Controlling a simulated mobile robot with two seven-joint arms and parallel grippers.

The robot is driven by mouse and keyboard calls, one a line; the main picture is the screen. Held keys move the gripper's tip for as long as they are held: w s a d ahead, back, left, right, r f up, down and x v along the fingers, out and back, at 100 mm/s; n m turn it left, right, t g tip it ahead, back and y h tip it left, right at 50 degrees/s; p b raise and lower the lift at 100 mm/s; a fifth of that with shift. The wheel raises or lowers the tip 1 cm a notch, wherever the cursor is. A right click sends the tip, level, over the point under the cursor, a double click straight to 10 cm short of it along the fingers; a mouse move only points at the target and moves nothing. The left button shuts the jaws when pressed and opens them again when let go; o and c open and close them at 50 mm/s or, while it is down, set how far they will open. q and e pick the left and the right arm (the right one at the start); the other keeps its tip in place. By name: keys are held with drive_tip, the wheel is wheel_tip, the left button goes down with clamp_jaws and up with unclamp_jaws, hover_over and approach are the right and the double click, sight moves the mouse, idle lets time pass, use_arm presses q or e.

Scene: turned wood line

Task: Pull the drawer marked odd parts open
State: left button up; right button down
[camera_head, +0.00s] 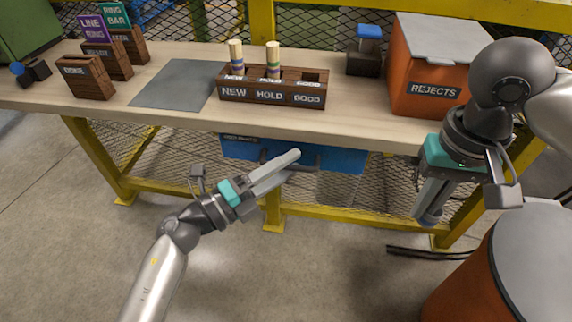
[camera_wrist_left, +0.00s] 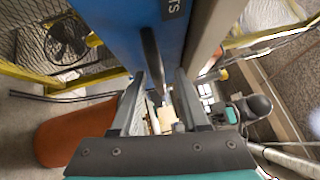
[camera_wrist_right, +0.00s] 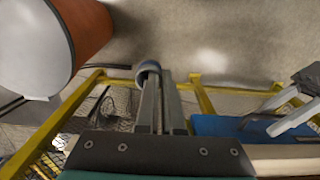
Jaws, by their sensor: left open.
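The blue drawer (camera_head: 340,160) hangs under the bench top. Its front shows close up in the left wrist view (camera_wrist_left: 110,30), with only the label's end, "TS", readable. A dark bar handle (camera_head: 305,166) runs along the front. My left gripper (camera_head: 297,160) is open at the handle. In the left wrist view the handle (camera_wrist_left: 152,62) lies ahead, between the spread fingers; contact cannot be told. My right gripper (camera_wrist_right: 160,74) hangs at the right, in front of the bench, fingers close together. A round blue-ringed piece (camera_wrist_right: 148,68) sits at its fingertips, partly hidden.
The bench top (camera_head: 350,108) carries a NEW/HOLD/GOOD rack (camera_head: 272,97) with two turned pieces, a grey mat (camera_head: 175,84), small wooden boxes at left and an orange REJECTS bin (camera_head: 425,70). An orange drum (camera_head: 470,275) stands at lower right. Yellow legs flank the bench.

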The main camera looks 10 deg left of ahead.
use_arm(q)
clamp_jaws()
idle(0.4)
idle(1.1)
